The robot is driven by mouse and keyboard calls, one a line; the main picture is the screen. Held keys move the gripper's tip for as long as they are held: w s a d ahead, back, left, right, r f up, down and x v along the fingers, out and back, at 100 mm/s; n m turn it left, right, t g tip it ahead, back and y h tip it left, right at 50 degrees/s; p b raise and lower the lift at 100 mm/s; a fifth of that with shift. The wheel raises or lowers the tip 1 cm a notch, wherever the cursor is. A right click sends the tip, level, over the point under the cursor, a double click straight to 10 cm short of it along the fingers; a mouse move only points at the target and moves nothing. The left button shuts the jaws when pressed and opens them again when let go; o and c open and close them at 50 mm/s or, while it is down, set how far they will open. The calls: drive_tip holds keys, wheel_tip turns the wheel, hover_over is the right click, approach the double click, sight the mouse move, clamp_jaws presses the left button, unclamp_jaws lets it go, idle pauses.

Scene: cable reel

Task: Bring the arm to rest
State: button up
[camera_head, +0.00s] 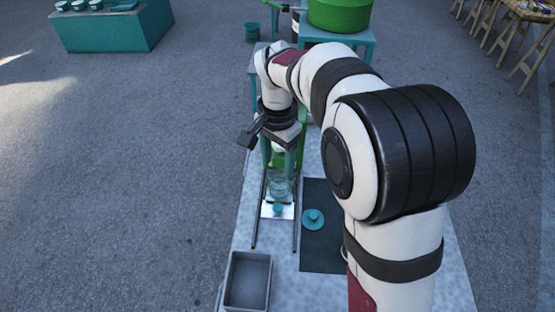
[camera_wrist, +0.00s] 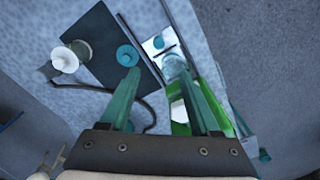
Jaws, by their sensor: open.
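My gripper (camera_head: 284,163) points down over the table, its two teal fingers apart. In the wrist view the open fingers (camera_wrist: 158,76) have nothing visible held between them. A clear cylindrical part (camera_head: 279,186) stands just below and in front of the gripper in the head view; it also shows by the right fingertip in the wrist view (camera_wrist: 173,65). A bright metal plate (camera_head: 268,212) with a teal knob (camera_head: 278,208) lies between two dark rails. A green part (camera_wrist: 181,112) sits behind the right finger, partly hidden. I cannot tell whether the fingers touch anything.
A dark mat (camera_head: 322,255) with a teal disc (camera_head: 313,218) lies right of the rails. A grey open bin (camera_head: 248,282) stands at the front. A white spool-like part (camera_wrist: 65,60) is left in the wrist view. A green tub (camera_head: 340,14) stands behind.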

drive_tip(key=s+d+r+y, duration=0.1)
drive_tip(key=s+d+r, duration=0.25)
drive_tip(key=s, duration=0.35)
drive_tip(key=s+d+r, duration=0.2)
drive_tip(key=s+d, duration=0.3)
drive_tip(key=s, duration=0.2)
drive_tip(key=s+d+f+n, duration=0.1)
drive_tip(key=s+d+f, duration=0.1)
drive_tip(key=s, duration=1)
drive_tip(key=shift+s+f+n+y, duration=0.2)
drive_tip(key=shift+f+n+y, duration=0.15)
drive_tip(key=shift+f, duration=0.2)
